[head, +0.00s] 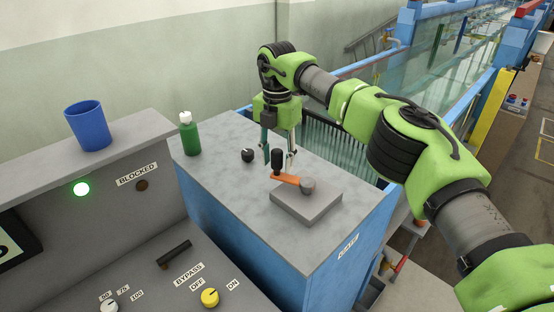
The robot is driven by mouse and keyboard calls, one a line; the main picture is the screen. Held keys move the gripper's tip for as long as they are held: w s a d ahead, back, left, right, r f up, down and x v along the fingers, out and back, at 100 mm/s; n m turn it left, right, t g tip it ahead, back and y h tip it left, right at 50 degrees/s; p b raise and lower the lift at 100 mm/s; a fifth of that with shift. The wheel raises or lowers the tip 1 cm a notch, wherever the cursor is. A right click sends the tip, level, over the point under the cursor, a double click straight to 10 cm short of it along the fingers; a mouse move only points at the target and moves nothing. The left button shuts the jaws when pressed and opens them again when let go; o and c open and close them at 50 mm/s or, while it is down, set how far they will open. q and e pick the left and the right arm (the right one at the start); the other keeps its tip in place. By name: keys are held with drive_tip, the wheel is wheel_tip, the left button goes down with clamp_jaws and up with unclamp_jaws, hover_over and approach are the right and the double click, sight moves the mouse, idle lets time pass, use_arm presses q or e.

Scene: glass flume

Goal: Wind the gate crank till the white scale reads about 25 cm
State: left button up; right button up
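The gate crank has an orange arm (286,179) with an upright black handle (277,161) at its left end. Its grey hub (308,185) sits on a grey block (306,205) on top of the blue-sided cabinet. My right gripper (279,159) points down at the handle. Its fingers are apart, one on each side of the handle as seen from here, and I see no clear contact. I cannot make out the white scale in this view. My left gripper is not in view.
A green bottle (189,134) and a black knob (247,155) stand on the cabinet top (224,178), left of the crank. A blue cup (88,126) stands on the console ledge. The console has a lit green lamp (81,189) and a yellow knob (209,298). The glass flume (430,70) runs behind.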

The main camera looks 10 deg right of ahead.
drive_tip(key=shift+f, duration=0.1)
wheel_tip(320, 180, up, 8)
drive_tip(key=shift+f, duration=0.25)
idle(0.4)
drive_tip(key=shift+f, duration=0.1)
